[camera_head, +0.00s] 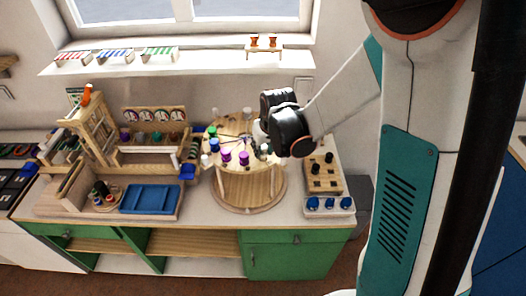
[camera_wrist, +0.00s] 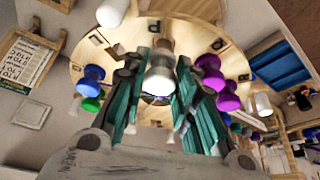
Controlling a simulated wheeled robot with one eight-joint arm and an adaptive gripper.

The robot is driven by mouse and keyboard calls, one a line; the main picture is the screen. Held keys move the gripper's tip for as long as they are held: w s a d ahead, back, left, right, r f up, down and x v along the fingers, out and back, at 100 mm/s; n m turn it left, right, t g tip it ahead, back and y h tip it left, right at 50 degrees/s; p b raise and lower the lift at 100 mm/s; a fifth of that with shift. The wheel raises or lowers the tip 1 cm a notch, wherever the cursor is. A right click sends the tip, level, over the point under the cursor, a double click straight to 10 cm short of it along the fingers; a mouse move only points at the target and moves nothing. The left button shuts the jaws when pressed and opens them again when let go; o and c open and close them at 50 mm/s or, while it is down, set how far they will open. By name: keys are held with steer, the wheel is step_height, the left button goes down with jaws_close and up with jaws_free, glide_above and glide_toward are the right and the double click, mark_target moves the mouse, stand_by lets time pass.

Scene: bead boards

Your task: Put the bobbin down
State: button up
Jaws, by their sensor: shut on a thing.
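My gripper (camera_wrist: 158,100) is shut on a white bobbin (camera_wrist: 159,75), which sits between its two fingers in the wrist view. The bobbin is over the round wooden turntable (camera_wrist: 150,25), which has lettered places and several coloured bobbins on it. I cannot tell whether the held bobbin touches the wood. In the head view the turntable (camera_head: 250,202) stands on the bench, and my gripper is largely hidden behind my black wrist. Purple bobbins (camera_wrist: 210,70) stand to the right of the gripper, and a blue bobbin (camera_wrist: 92,75) and a green bobbin (camera_wrist: 90,103) to the left.
A wooden block with dark pegs (camera_head: 322,172) and a tray of blue knobs (camera_head: 330,206) are at the bench's right. A blue tray (camera_head: 151,199) and wooden racks (camera_head: 95,140) stand at the left. A windowsill shelf (camera_head: 175,62) runs behind.

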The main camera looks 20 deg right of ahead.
steer(key=shift+f, duration=0.9)
steer(key=shift+f+b, duration=0.25)
steer(key=shift+b, duration=0.05)
steer(key=o, duration=1.1)
steer(key=shift+r, duration=0.1)
steer(key=shift+c, duration=0.2)
